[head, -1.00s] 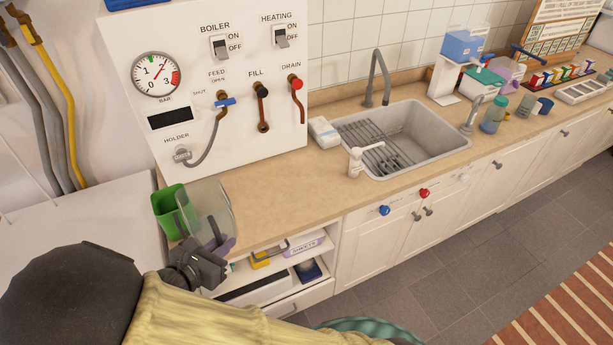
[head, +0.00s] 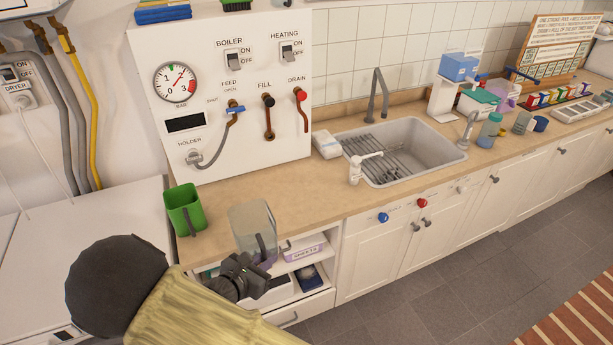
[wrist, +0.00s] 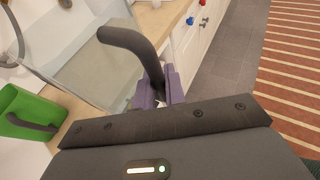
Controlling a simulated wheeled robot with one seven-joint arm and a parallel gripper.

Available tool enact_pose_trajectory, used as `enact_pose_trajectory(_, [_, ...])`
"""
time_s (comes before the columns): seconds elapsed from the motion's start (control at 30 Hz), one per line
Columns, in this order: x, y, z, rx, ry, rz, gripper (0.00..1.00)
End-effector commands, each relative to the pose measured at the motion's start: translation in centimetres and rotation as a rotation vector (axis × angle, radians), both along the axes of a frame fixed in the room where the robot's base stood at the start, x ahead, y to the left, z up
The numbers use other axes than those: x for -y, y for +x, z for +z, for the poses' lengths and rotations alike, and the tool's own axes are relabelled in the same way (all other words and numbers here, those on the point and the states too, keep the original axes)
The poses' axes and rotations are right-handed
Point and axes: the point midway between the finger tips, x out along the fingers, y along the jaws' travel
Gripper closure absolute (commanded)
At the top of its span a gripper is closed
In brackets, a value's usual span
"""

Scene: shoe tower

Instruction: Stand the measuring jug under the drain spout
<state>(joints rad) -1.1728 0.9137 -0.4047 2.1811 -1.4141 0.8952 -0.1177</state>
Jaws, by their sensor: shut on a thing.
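The clear measuring jug (head: 250,222) has a dark handle. My gripper (head: 260,262) is shut on that handle. In the wrist view my gripper (wrist: 160,92) has its purple finger pads on either side of the handle (wrist: 130,42), and the jug's clear wall (wrist: 95,70) shows to the left. The jug looks roughly upright at the counter's front edge; I cannot tell whether its base touches anything. The drain spout (head: 305,122) is a copper pipe with a red knob on the white panel (head: 210,70), behind and to the right of the jug.
A green jug (head: 184,210) stands on the counter (head: 310,200) left of the clear jug; it also shows in the wrist view (wrist: 28,115). The counter below the drain spout is clear.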

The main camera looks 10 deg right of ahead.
Motion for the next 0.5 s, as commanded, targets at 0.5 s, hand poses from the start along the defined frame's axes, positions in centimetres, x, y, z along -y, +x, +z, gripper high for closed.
enact_pose_trajectory(0.5, [12.3,2.1,-9.8,-0.014,-0.007,-0.125,1.0])
